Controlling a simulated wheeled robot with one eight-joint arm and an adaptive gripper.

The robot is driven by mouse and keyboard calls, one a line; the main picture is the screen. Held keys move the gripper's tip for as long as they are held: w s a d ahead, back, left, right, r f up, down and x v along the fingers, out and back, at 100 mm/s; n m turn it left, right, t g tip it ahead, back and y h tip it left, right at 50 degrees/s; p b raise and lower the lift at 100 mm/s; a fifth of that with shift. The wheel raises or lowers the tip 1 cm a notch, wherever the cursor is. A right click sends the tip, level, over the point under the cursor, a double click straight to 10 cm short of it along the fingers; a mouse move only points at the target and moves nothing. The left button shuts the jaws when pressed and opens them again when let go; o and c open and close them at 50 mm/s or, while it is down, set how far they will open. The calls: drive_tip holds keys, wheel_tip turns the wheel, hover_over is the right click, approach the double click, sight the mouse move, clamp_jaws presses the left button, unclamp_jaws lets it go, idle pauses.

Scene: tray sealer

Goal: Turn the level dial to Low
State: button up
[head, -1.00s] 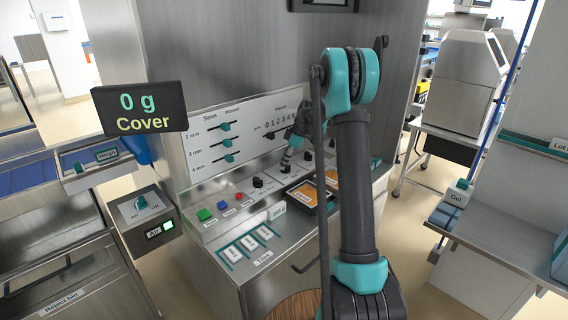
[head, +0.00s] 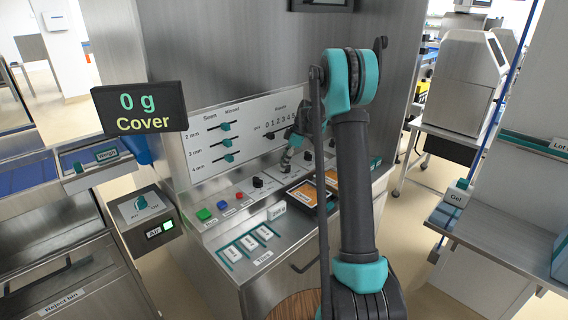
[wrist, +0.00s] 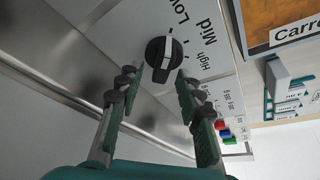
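The level dial (wrist: 163,53) is a round black knob with a white mark, on a light panel in the wrist view. The labels High (wrist: 201,67), Mid (wrist: 208,38) and Low (wrist: 181,12) are printed around its right and upper sides. The white mark runs across the knob toward the top of the picture; I cannot tell its exact setting. My gripper (wrist: 157,84) is open, with one finger on each side just below the dial. Contact with the knob cannot be seen. In the head view my gripper (head: 286,160) is low over the console, and the dial is largely hidden there.
Another black knob (head: 258,182) and green, blue and red buttons (head: 221,204) lie left of my gripper. The upright slider panel (head: 228,142) stands behind, limiting room there.

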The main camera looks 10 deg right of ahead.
drive_tip(key=shift+r, duration=0.1)
drive_tip(key=v, duration=1.1)
drive_tip(key=shift+d+r, duration=0.25)
drive_tip(key=shift+r, duration=0.1)
drive_tip(key=s+f+m+t+h, duration=0.1)
drive_tip(key=s+f+m, duration=0.3)
drive_tip(key=s, duration=1)
drive_tip(key=s+f+m+t+h, duration=0.1)
drive_tip(key=s+f+m, duration=0.3)
drive_tip(key=s, duration=0.9)
drive_tip(key=s+f+m+t+h, duration=0.1)
drive_tip(key=s+f+m, duration=0.4)
drive_tip(key=s, duration=0.9)
drive_tip(key=m+h, duration=0.1)
drive_tip(key=m, duration=0.2)
drive_tip(key=shift+s+d+t, duration=0.3)
drive_tip(key=shift+s, duration=0.05)
drive_tip(key=shift+r, duration=0.1)
